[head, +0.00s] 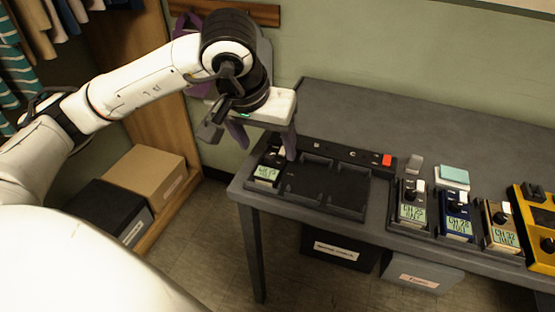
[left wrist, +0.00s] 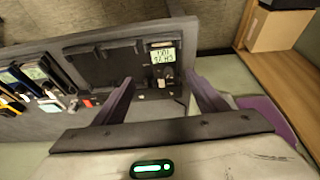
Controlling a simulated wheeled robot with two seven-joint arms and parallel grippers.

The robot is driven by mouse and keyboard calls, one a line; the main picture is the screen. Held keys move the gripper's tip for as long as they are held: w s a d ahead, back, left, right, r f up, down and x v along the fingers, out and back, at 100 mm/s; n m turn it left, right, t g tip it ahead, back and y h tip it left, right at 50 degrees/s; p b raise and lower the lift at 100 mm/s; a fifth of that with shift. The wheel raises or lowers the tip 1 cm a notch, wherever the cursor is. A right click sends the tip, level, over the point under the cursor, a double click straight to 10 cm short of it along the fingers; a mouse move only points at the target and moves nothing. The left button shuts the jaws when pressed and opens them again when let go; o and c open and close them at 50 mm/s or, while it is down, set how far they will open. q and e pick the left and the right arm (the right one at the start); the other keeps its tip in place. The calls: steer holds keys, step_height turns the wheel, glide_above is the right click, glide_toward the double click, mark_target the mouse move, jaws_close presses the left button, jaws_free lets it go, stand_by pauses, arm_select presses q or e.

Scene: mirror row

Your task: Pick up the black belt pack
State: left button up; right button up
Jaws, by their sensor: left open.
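A black belt pack (head: 267,174) with a lit display sits in the left end slot of a black charging tray (head: 325,190) on the dark table. In the left wrist view the same pack (left wrist: 163,58) shows its display beyond the fingers. My left gripper (head: 267,151) is open, its purple fingers hanging just above and around the pack's end of the tray. In the left wrist view the gripper (left wrist: 160,88) has nothing between its fingers. They partly hide the pack in the head view; I cannot tell whether they touch it. My right gripper is not in view.
The tray's other slots look empty. The table's back (head: 400,125) is clear. Boxes sit below left.

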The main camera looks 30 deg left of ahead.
mark_target(272, 164)
arm_select(q)
steer(key=x, duration=0.6)
steer(key=a+x, duration=0.1)
steer(key=x, duration=0.3)
steer(key=shift+w+r, duration=0.1)
steer(key=shift+w, duration=0.05)
steer(key=shift+c, duration=0.2)
steer(key=shift+r, duration=0.1)
steer(key=c, duration=1.2)
